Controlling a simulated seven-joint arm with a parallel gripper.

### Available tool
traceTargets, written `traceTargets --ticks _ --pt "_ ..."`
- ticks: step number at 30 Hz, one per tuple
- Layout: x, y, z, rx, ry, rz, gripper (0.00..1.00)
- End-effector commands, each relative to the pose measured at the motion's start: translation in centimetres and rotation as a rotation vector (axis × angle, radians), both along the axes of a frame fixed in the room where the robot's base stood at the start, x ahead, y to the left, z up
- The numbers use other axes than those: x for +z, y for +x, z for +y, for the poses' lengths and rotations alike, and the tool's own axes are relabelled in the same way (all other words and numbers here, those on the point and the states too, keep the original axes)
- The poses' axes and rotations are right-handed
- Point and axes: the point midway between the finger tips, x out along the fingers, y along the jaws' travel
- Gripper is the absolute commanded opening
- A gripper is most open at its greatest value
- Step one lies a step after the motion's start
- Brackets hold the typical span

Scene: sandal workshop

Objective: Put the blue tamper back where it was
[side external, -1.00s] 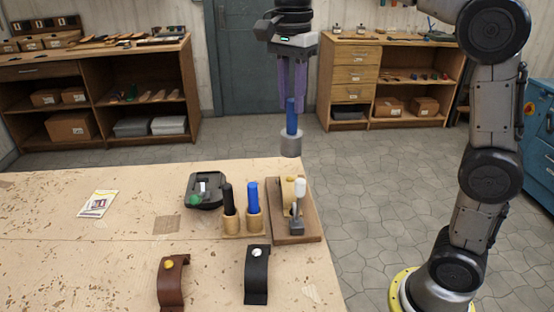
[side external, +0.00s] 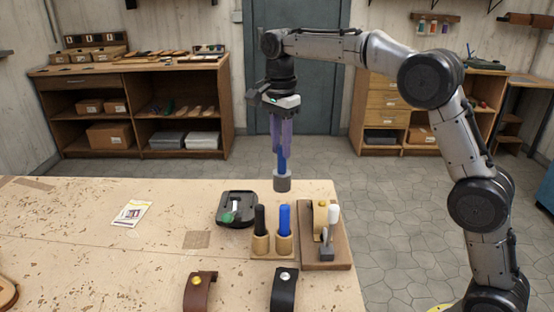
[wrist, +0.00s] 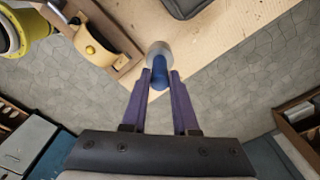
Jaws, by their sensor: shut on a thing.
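My gripper (side external: 281,148) is shut on the blue tamper (side external: 282,165), which hangs upright with its grey cylindrical head down. In the side view it appears in front of the table's far edge, above and behind the holder with two wooden cups (side external: 260,245). One cup has a black-handled tool (side external: 260,218), the other a blue-handled tool (side external: 284,218). In the wrist view the blue handle (wrist: 159,74) is between the purple fingers (wrist: 161,80), with the grey head (wrist: 158,50) beyond. Its exact height above the table cannot be told.
A wooden stand (side external: 340,255) with a yellow-brown part and a white-handled tool is right of the cups. A black tray (side external: 232,200) is to their left. Brown (side external: 198,295) and black (side external: 284,292) straps are in front. The table's left middle is mostly clear.

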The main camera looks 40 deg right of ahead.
Motion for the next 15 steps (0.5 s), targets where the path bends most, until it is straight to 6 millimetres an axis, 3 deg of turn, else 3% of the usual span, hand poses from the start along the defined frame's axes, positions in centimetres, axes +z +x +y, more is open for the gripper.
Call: traceTargets --ticks 8,15 --pt "-1.7 1.4 0.0 0.0 0.0 -0.001 0.0" --pt "-4.2 1.3 0.0 0.0 0.0 -0.004 0.0"
